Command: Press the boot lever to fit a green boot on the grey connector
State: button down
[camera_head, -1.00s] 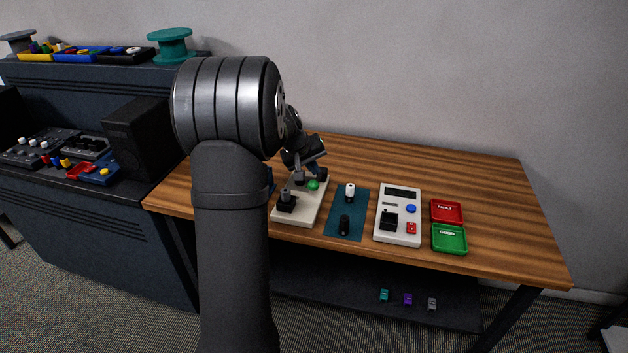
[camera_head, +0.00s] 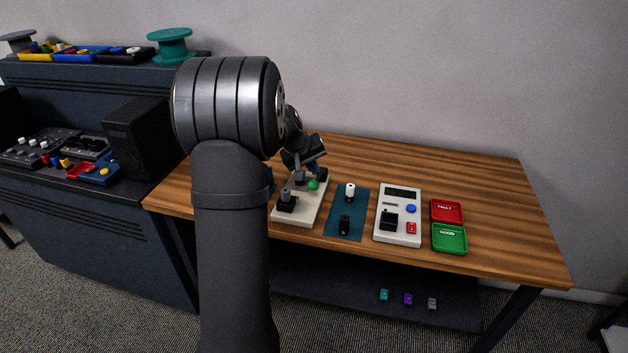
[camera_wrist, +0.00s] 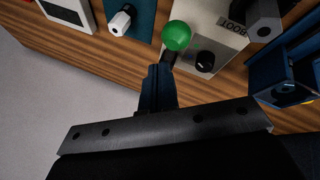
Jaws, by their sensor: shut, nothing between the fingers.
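The boot station is a white base (camera_head: 301,211) on the table, marked BOOT in the wrist view (camera_wrist: 232,22). Its lever ends in a green ball knob (camera_head: 313,185), which also shows in the wrist view (camera_wrist: 176,36). A grey connector (camera_head: 286,196) stands in a black holder at the front of the base; the wrist view shows a grey block (camera_wrist: 264,18) at the top. My gripper (camera_wrist: 161,72) is shut and empty, its tips close to the green knob. I cannot tell whether they touch it. No green boot can be made out on the grey connector.
Further right are a white tester (camera_head: 411,232), a red tray (camera_head: 446,211) and a green tray (camera_head: 449,238). A blue bin (camera_wrist: 283,84) is close in the wrist view.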

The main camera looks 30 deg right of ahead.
aim_at(312, 182)
jog(key=shift+f, duration=0.1)
jog(key=shift+a+f, duration=0.1)
jog(key=shift+f, duration=0.2)
jog(key=shift+s+a+f, duration=0.15)
jog(key=shift+f, duration=0.45)
jog(key=shift+s+a+f, duration=0.1)
jog(key=shift+s+f, duration=0.1)
jog(key=shift+f, duration=0.35)
jog(key=shift+s+a+f, duration=0.15)
jog(key=shift+f, duration=0.45)
dwell(2.0)
jog(key=shift+r, duration=0.1)
dwell(0.3)
jog(key=shift+w+d+r, duration=0.15)
jog(key=shift+w+r, duration=0.05)
jog(key=shift+r, duration=0.5)
jog(key=shift+w+d+r, duration=0.15)
jog(key=shift+d+r, duration=0.05)
jog(key=shift+r, duration=0.5)
jog(key=shift+w+d+r, duration=0.15)
jog(key=shift+w+r, duration=0.05)
jog(key=shift+r, duration=0.5)
jog(key=shift+w+d+r, duration=0.15)
jog(key=shift+r, duration=0.65)
jog(key=shift+w+d+r, duration=0.2)
jog(key=shift+r, duration=0.6)
jog(key=shift+w+d+r, duration=0.15)
jog(key=shift+r, duration=0.65)
